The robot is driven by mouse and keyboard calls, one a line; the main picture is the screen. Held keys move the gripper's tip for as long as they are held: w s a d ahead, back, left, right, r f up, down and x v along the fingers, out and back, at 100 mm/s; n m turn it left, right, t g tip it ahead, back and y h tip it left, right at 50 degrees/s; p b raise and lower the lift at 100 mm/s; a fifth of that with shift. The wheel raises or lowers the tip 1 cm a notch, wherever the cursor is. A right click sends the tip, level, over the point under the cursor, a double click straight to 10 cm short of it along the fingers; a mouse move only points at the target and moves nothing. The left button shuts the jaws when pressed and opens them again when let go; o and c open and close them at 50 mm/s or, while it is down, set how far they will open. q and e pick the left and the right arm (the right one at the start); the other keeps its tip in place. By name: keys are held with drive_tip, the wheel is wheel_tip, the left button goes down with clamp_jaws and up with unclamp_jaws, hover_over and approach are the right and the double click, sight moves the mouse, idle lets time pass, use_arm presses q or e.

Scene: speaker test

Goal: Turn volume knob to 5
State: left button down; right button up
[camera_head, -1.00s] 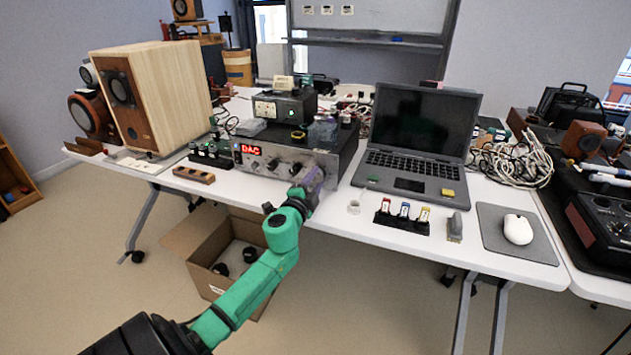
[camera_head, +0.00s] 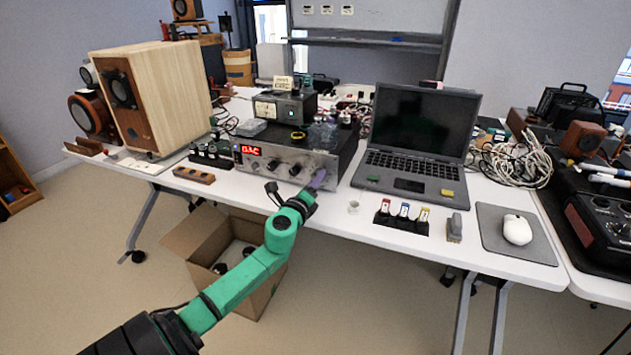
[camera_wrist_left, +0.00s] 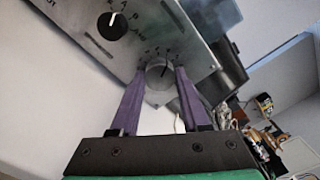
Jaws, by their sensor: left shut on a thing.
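The volume knob (camera_wrist_left: 159,72) is a round silver knob on the amplifier's front panel, with a dark pointer line on its face. The small marks around it are too blurred to read. My left gripper (camera_wrist_left: 161,76) has its two purple fingers shut on the knob, one on each side. In the head view my left gripper (camera_head: 319,178) is at the right end of the silver amplifier (camera_head: 262,163) and hides the knob there. The amplifier's red display (camera_head: 251,150) appears to read DAC. My right gripper is not in view.
A black selector knob (camera_wrist_left: 112,25) with a white mark sits beside the held knob. A laptop (camera_head: 416,140) stands right of the amplifier, and a wooden speaker (camera_head: 165,95) stands left. Small items lie near the table's front edge. An open cardboard box (camera_head: 205,237) is below.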

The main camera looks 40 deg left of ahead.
use_arm(q)
drive_tip(key=m, duration=0.4)
drive_tip(key=shift+f+m+p, duration=0.15)
drive_tip(key=shift+m+p, duration=0.15)
idle(0.5)
drive_tip(key=shift+c, duration=1.9)
unclamp_jaws()
drive_tip(key=v, duration=1.4)
drive_tip(key=shift+s+d+b, duration=0.2)
drive_tip(key=shift+s+b, duration=0.1)
